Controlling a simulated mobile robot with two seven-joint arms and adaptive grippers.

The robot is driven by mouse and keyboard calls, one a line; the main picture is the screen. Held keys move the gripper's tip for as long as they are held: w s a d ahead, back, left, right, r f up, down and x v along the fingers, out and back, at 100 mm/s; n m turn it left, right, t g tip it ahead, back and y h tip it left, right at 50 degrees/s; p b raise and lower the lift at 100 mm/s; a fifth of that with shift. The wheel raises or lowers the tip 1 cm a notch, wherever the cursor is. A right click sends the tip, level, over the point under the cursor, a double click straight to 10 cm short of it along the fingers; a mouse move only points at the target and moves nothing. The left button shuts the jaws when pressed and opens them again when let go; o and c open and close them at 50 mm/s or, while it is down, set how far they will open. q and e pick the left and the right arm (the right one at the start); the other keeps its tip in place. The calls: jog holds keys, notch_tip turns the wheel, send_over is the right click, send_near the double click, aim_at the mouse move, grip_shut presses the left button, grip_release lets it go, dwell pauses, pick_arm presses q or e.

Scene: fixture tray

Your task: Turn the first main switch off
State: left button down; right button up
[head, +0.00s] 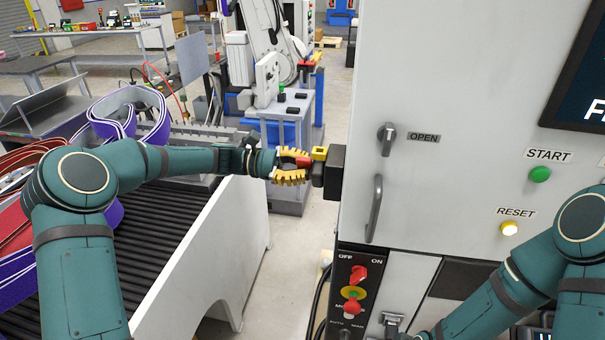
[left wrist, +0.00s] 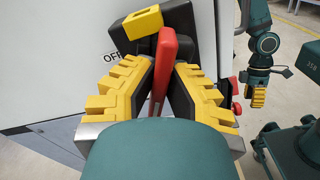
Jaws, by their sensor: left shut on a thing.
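The main switch is a black box (head: 334,172) on the left side of the white cabinet, with a yellow piece (head: 319,153) on it. Its red handle (head: 303,161) points out toward my left gripper (head: 290,168), which is shut on it. In the left wrist view, the red handle (left wrist: 164,70) stands nearly upright between the yellow fingers of the left gripper (left wrist: 160,85). An OFF label (left wrist: 112,57) is on the panel to its left, partly hidden. My right gripper (left wrist: 257,93) shows small at the right of the left wrist view; its opening is unclear.
The white cabinet (head: 450,90) has an OPEN knob (head: 386,138), a START button (head: 540,174), a RESET button (head: 509,228) and a lower red OFF/ON switch (head: 358,274). A roller conveyor (head: 170,235) with a white side lies below my left arm. Floor shows between conveyor and cabinet.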

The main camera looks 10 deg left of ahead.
pick_arm(q)
jog(key=shift+f+m+b, duration=0.15)
jog(key=shift+m+b, duration=0.45)
jog(key=shift+m, duration=0.4)
jog(key=m+b, duration=0.6)
jog(key=m, duration=0.1)
jog(key=shift+f, duration=0.1)
jog(key=shift+m+b, duration=1.9)
pick_arm(e)
notch_tip(320, 180, down, 12)
jog(key=s, duration=0.2)
jog(key=shift+a+g, duration=0.3)
jog(key=shift+g, duration=0.1)
pick_arm(q)
jog(key=shift+r, duration=0.2)
jog(key=c, duration=1)
grip_release()
jog(key=shift+d, duration=0.1)
